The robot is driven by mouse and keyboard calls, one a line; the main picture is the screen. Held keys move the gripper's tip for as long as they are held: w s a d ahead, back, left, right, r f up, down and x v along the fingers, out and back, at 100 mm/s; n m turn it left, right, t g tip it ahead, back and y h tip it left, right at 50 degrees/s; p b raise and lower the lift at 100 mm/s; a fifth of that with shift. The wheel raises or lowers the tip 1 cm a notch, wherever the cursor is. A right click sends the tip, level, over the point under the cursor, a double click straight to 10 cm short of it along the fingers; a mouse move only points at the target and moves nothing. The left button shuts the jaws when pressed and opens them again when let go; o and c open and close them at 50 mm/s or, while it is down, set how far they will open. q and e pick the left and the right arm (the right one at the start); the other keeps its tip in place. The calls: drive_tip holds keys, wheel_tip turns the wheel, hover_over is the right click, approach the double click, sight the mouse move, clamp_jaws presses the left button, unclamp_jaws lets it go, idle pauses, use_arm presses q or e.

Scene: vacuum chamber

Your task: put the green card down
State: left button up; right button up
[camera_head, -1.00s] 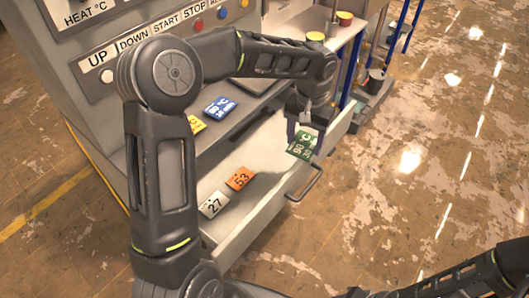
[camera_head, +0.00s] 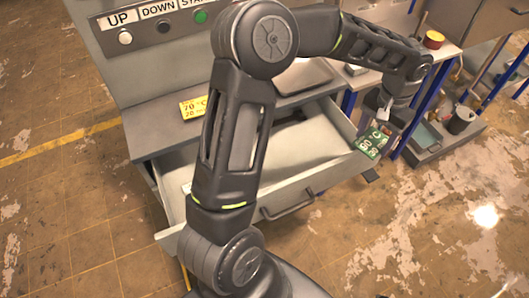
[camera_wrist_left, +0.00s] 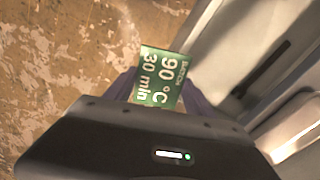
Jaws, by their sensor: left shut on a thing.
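The green card (camera_head: 372,143) has white print and is held in my left gripper (camera_head: 379,128) by the drawer's front right corner in the head view. In the left wrist view the card (camera_wrist_left: 161,78) is between the two fingers of my left gripper (camera_wrist_left: 158,92), which is shut on it. Its printed face reads 90 °C, 30 min. Bare floor shows behind the card there, with grey furniture to the right. The right gripper is not in view.
The pulled-out drawer (camera_head: 325,172) has a dark front handle (camera_head: 288,206). A yellow card (camera_head: 193,107) lies on the ledge above it. My left arm hides much of the drawer's inside. A dark bin (camera_head: 461,119) stands at the right, and open floor lies in front.

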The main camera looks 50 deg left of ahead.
use_arm(q)
drive_tip(key=shift+s, duration=0.1)
drive_tip(key=s+a+f+m+b, duration=0.1)
drive_tip(key=a+f+m+b, duration=0.1)
drive_tip(key=a+f+b, duration=0.55)
drive_tip(key=m+b, duration=0.1)
drive_tip(key=b, duration=0.3)
hover_over(305, 153)
drive_tip(key=shift+w+a+r, duration=0.1)
drive_tip(key=shift+r, duration=0.05)
drive_tip(key=shift+f, duration=3.2)
drive_tip(key=shift+f, duration=0.1)
wheel_tip(305, 153, down, 3)
drive_tip(key=shift+f+p, duration=0.1)
drive_tip(key=shift+p, duration=0.2)
drive_tip(key=shift+f, duration=0.15)
